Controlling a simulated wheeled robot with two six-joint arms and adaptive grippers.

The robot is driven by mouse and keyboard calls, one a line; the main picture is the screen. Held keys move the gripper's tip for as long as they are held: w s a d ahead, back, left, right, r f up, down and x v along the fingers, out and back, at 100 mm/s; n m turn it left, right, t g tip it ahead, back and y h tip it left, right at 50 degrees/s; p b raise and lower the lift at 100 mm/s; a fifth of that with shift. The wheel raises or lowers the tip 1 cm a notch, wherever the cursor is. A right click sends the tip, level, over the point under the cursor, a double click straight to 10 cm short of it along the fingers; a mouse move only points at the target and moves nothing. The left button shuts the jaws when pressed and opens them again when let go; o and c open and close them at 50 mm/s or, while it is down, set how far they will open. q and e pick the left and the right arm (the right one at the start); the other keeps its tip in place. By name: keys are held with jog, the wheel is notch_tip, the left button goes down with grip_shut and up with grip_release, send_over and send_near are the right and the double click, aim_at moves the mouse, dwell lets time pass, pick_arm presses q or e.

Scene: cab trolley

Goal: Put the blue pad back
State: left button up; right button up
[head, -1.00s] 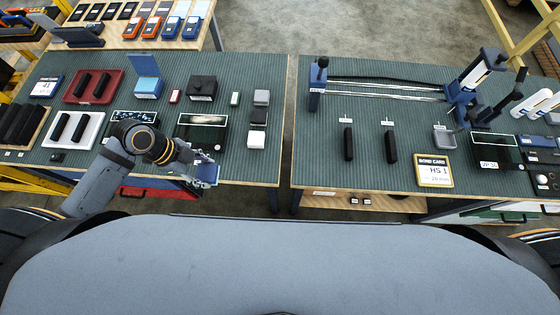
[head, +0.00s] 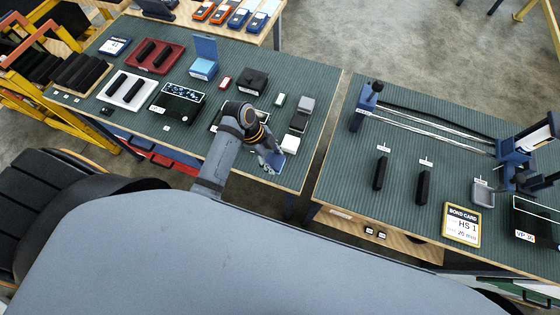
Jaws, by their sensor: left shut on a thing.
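My left gripper (head: 268,158) is over the front right part of the left green-topped table (head: 235,165), seen from above and partly hidden by its own wrist. It is shut on a small blue piece, which I take for the blue pad (head: 277,162). The pad is tilted and its far side is hidden by the fingers. I cannot tell its exact height above the table. A light blue box (head: 203,70) with its lid raised stands farther back on the same table. My right gripper is not in view.
A white block (head: 290,144) lies just right of the gripper, with grey and black blocks behind it. A gap separates the right table (head: 400,215).

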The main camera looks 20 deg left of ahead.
aim_at(276, 156)
pick_arm(q)
jog(key=f, duration=0.1)
jog(key=w+d, duration=0.1)
jog(key=f, duration=0.1)
jog(key=shift+w+d+f, duration=0.25)
jog(key=shift+w+f, duration=0.05)
jog(key=shift+f, duration=0.05)
notch_tip(276, 156, down, 2)
jog(key=shift+d+f, duration=0.15)
jog(key=shift+f, duration=0.1)
jog(key=shift+w+f, duration=0.15)
jog(key=shift+f, duration=0.35)
jog(key=shift+f, duration=0.1)
jog(key=o, duration=1.1)
jog(key=v, duration=1.2)
jog(key=shift+b, duration=0.45)
